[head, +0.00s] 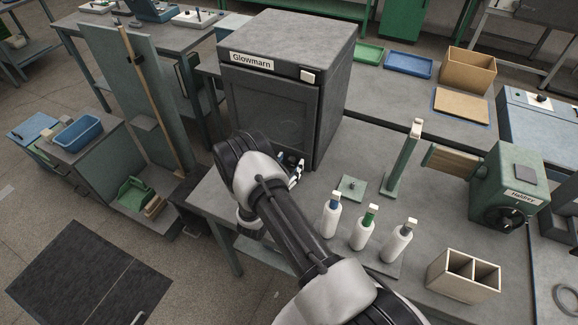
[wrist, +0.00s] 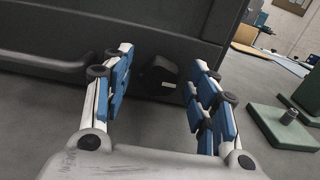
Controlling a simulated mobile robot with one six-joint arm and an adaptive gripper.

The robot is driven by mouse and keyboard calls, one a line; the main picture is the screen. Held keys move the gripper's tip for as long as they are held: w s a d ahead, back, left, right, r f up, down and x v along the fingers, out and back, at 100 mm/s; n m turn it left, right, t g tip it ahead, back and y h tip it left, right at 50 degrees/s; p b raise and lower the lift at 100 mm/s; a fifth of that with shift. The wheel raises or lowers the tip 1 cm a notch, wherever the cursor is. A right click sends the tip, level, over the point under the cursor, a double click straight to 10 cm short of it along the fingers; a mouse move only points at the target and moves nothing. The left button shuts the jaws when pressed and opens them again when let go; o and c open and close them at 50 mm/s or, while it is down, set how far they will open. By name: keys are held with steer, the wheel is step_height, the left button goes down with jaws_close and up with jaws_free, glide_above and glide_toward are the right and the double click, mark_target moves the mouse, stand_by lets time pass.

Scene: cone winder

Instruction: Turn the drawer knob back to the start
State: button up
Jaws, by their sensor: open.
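A black knob (wrist: 158,75) sits low on the front of the dark grey cabinet (wrist: 60,30), with a small pale mark at its lower right. My gripper (wrist: 158,72) is open, with its blue-padded fingers to the left and right of the knob. The knob shows in the gap between them; I cannot tell whether either finger touches it. In the head view, the cabinet labelled Glowmarn (head: 300,45) stands on the table, and my gripper (head: 291,165) is at its lower front, partly behind my arm. My arm hides the knob there.
A green base plate with a metal peg (wrist: 287,118) stands right of my gripper. Three white bottles (head: 363,228), a green post (head: 404,160) and a two-cell wooden box (head: 463,275) are farther right.

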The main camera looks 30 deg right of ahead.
steer(key=shift+c, duration=0.4)
steer(key=c, duration=1)
steer(key=shift+n, duration=0.4)
steer(key=n+b, duration=0.1)
steer(key=n, duration=0.2)
steer(key=shift+w, duration=0.1)
steer(key=n+b, duration=0.1)
steer(key=n, duration=0.3)
steer(key=shift+f+n, duration=0.1)
steer(key=shift+n, duration=0.2)
steer(key=n+b, duration=0.1)
steer(key=n, duration=0.3)
steer(key=shift+w, duration=0.1)
steer(key=shift+f+n, duration=0.1)
steer(key=shift+n, duration=2.2)
